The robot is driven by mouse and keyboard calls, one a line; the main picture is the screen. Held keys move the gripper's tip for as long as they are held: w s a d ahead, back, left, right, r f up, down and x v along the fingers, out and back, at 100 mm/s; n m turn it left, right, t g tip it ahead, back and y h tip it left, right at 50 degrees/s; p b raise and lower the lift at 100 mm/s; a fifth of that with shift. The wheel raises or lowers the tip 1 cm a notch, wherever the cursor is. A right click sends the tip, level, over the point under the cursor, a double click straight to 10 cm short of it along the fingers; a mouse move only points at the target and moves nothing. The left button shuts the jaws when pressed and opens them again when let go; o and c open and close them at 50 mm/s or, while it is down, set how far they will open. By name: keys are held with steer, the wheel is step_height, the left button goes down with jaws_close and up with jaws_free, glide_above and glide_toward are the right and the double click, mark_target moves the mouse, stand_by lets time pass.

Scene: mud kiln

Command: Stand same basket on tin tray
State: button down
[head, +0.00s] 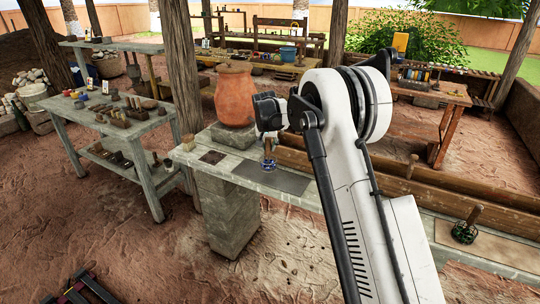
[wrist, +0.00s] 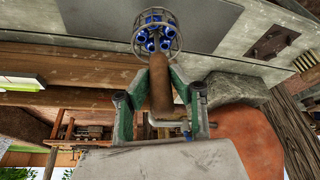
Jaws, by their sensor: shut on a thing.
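My gripper (wrist: 160,105) is shut on the brown wooden handle (wrist: 160,75) of a round wire basket (wrist: 139,37) that holds several blue pieces. The basket (head: 268,166) hangs upright below my gripper in the head view, over the left part of the flat grey tin tray (head: 292,183). The tray (wrist: 90,25) also shows behind the basket in the wrist view. I cannot tell whether the basket's base touches the tray. My gripper's fingers are mostly hidden behind my wrist in the head view.
A large orange clay jar (head: 235,95) stands on a stone block close behind the basket. A small dark plate (head: 212,157) lies left of the tray. Another handled basket (head: 464,233) with dark green contents stands at the far right. A wooden beam (head: 400,185) runs behind the ledge.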

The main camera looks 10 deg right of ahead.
mark_target(270, 154)
steer(key=shift+w+d+f, duration=0.5)
steer(key=shift+w+f, duration=0.05)
steer(key=shift+f, duration=1.9)
steer(key=shift+f, duration=0.1)
steer(key=c, duration=1.5)
jaws_free()
steer(key=shift+c, duration=0.2)
